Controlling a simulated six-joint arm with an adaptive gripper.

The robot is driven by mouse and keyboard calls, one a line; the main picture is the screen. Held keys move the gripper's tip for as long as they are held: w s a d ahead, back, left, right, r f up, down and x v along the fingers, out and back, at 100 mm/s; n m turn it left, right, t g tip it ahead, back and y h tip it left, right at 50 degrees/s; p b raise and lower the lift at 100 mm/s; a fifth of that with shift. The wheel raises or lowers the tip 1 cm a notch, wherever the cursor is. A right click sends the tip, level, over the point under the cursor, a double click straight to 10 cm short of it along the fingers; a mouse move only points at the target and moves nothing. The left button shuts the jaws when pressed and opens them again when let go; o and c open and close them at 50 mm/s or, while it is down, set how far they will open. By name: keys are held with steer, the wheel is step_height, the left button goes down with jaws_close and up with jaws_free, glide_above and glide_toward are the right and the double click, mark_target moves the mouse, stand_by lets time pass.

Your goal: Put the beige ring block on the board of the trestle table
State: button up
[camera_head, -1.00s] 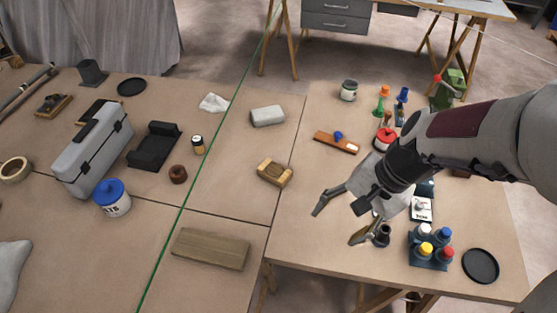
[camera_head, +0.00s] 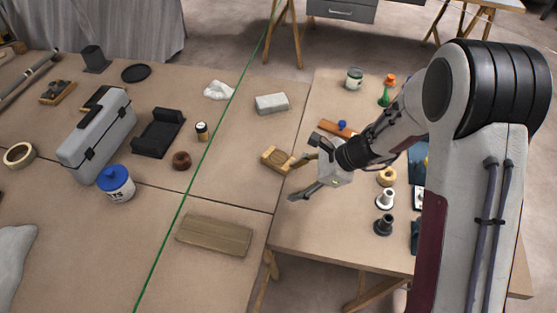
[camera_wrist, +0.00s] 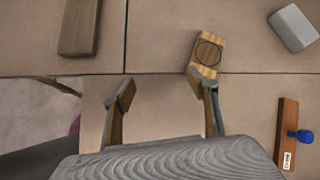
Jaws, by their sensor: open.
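A small beige ring-shaped piece (camera_head: 387,176) stands on the right-hand trestle table (camera_head: 310,225), beyond my gripper. A pale wooden block (camera_head: 277,159) lies at the seam left of that table; in the wrist view the block (camera_wrist: 206,53) bears a dark circle. I cannot tell for certain which is the beige ring block. My gripper (camera_head: 295,180) is open and empty, above the table's left edge. In the wrist view its right finger overlaps the wooden block's near end; contact cannot be told. A brown board with a blue knob (camera_head: 337,128) lies on the table.
White (camera_head: 385,198) and black (camera_head: 383,224) round pieces stand near the beige ring. A grey block (camera_head: 272,103) and a wooden plank (camera_head: 213,235) lie left of my gripper. My arm hides much of the right table. The table's front left area is clear.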

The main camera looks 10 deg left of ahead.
mark_target(281, 159)
steer(key=w+m+t, duration=0.1)
steer(key=w+m, duration=0.2)
steer(key=w, duration=0.2)
steer(key=w+a+m+t, duration=0.1)
steer(key=w+m, duration=0.1)
steer(key=shift+w+r+m+t, duration=0.25)
steer(key=shift+w+m+t, duration=0.05)
steer(key=shift+w+m, duration=0.3)
steer(key=shift+m, duration=0.4)
steer(key=shift+x, duration=1.25)
steer(key=shift+a, duration=0.1)
steer(key=shift+w+a+f, duration=0.1)
steer(key=shift+a+f, duration=0.9)
steer(key=shift+a, duration=0.15)
steer(key=shift+x, duration=1.05)
steer(key=shift+r, duration=0.1)
steer(key=c, duration=1.3)
